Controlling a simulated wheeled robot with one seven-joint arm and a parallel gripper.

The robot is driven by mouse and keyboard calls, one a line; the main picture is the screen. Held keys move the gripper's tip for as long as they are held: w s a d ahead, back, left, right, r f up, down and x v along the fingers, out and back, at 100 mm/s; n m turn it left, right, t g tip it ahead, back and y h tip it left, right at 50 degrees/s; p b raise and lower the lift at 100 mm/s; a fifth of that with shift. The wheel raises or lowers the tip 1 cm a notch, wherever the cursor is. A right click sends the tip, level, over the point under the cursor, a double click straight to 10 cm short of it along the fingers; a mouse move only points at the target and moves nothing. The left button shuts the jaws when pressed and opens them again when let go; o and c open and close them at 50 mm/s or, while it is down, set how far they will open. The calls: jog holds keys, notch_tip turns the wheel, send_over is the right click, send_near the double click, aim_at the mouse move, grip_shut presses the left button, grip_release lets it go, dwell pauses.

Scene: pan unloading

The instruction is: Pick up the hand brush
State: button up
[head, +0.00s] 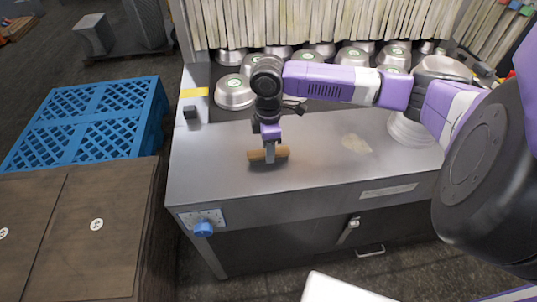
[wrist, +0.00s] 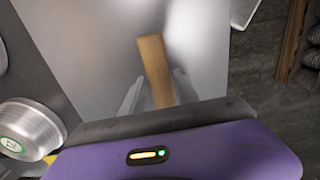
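The hand brush shows as a plain brown wooden bar (head: 281,153) lying on the steel tabletop, left of its middle. No bristles can be made out. My gripper (head: 269,155) points down over it, with a finger in front of the bar's middle. In the wrist view the wooden bar (wrist: 154,62) runs between the two fingers of my gripper (wrist: 160,82). The fingers are apart, one on each side of the bar, with a narrow gap seeming to show at each side. The bar appears to rest on the table.
The steel table (head: 215,165) is mostly clear around the brush. Several round metal pans (head: 235,93) stand behind, in front of a strip curtain (head: 330,22). A blue plastic crate (head: 85,125) and wooden boxes (head: 95,215) stand to the left. A blue knob (head: 203,229) sits on the table's front.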

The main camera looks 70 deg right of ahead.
grip_shut()
notch_tip(320, 180, up, 20)
jog(key=b, duration=0.2)
dwell(0.4)
